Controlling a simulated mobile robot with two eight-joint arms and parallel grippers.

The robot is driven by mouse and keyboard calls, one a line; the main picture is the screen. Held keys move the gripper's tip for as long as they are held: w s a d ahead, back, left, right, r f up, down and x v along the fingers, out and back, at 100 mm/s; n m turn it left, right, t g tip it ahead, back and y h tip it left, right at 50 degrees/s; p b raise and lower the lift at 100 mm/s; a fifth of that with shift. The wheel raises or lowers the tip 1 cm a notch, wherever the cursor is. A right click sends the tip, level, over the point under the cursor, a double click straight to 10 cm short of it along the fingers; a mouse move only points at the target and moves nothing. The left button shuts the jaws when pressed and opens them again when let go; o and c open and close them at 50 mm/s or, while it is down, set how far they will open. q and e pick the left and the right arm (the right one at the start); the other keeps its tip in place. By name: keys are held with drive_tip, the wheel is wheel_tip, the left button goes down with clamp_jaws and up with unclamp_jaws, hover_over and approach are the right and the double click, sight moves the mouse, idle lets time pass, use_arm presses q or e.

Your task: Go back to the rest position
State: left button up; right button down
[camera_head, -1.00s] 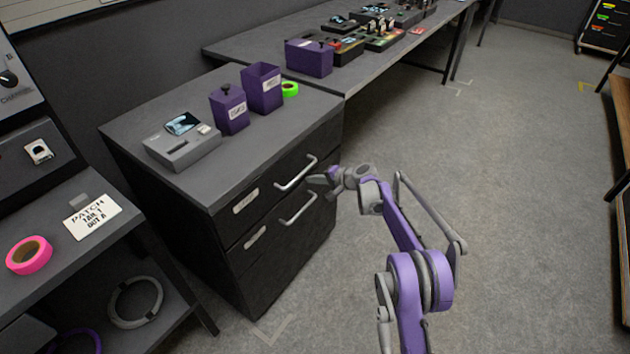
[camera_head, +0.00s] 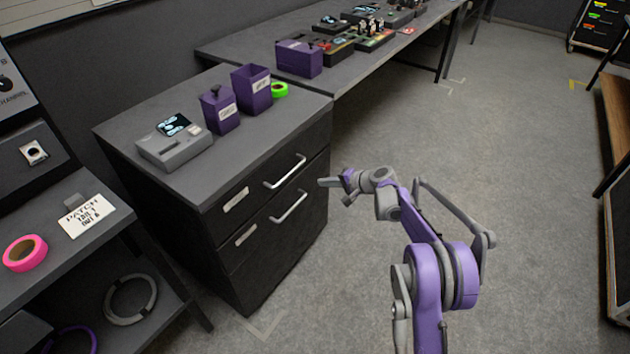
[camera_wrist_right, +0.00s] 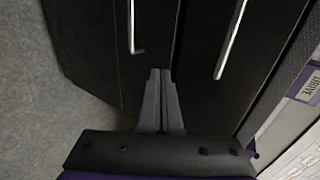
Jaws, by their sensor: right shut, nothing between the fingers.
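My right gripper (camera_head: 326,182) is shut and empty, in front of the black drawer cabinet and apart from its handles in the head view. In the right wrist view its grey fingers (camera_wrist_right: 160,80) are together, with the dark drawer fronts (camera_wrist_right: 155,30) and two handles beyond them. My right arm is bent over the open floor. The drawer cabinet (camera_head: 270,245) stands at centre left, its two drawers closed. My left gripper is not in view.
A shelf with pink tape (camera_head: 25,253) is at left. A long bench (camera_head: 245,48) extends behind. The grey floor (camera_head: 530,180) right of my arm is clear.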

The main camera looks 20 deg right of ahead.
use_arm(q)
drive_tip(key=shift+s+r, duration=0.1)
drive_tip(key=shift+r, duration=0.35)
use_arm(e)
drive_tip(key=shift+v, duration=1.85)
drive_tip(key=s+a+r+n+g+h, duration=0.2)
drive_tip(key=s+a+r, duration=0.2)
drive_tip(key=s, duration=0.6)
drive_tip(key=s+a+r+n+g+h, duration=0.1)
drive_tip(key=s+a+r+n, duration=0.25)
drive_tip(key=s, duration=0.65)
drive_tip(key=s+f+n+g+h, duration=0.1)
drive_tip(key=s+f+n+h, duration=0.1)
drive_tip(key=s, duration=1.2)
drive_tip(key=s+f+n+g+h, duration=0.1)
drive_tip(key=s+f+n+h, duration=0.15)
drive_tip(key=s, duration=1.15)
use_arm(q)
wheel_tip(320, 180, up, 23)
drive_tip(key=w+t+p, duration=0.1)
drive_tip(key=p, duration=1.9)
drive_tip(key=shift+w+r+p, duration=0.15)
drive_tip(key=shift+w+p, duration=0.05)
drive_tip(key=shift+p, duration=0.2)
use_arm(e)
wheel_tip(320, 180, up, 24)
drive_tip(key=w+t, duration=0.1)
drive_tip(key=w, duration=0.1)
drive_tip(key=shift+d, duration=0.35)
